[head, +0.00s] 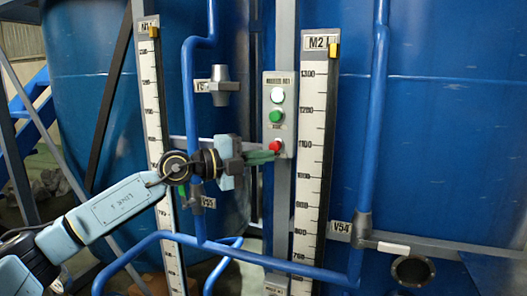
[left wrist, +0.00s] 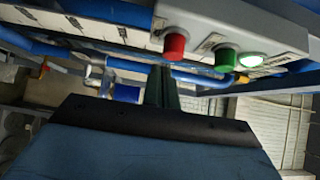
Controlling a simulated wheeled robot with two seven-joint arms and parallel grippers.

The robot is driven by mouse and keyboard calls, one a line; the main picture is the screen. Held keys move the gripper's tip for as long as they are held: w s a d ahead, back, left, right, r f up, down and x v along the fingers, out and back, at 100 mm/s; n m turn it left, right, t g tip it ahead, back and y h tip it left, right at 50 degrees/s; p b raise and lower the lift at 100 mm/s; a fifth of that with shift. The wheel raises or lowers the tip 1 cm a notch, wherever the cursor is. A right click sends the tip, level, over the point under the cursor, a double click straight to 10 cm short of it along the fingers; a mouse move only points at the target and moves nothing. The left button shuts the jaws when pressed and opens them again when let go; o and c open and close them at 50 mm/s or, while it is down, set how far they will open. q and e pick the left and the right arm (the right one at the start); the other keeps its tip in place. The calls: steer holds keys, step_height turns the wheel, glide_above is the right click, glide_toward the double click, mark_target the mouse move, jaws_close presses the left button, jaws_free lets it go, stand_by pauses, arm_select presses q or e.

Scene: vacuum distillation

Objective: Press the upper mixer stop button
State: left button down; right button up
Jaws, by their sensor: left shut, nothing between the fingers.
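The upper mixer control box (head: 279,115) is a narrow grey panel on a post, with a white lamp (head: 278,95), a green button (head: 276,116) and a red stop button (head: 275,147) from top to bottom. My left gripper (head: 272,155) is shut and empty, its fingertips at the red button's lower left. In the left wrist view the red button (left wrist: 175,46) stands out from the box, just beyond the fingertips (left wrist: 161,70). The green button (left wrist: 225,60) and lit lamp (left wrist: 252,60) are to its right. I cannot tell whether the fingertips touch the red button. My right gripper is not in view.
A scale marked M2 (head: 314,120) stands right of the box, and a scale M1 (head: 152,90) to the left. Blue pipes (head: 375,110) run around the panel in front of large blue tanks (head: 440,160). A pipe (head: 187,90) passes close to my left wrist.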

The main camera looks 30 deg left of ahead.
arm_select(q)
steer(key=shift+w, duration=0.5)
steer(key=shift+a, duration=0.1)
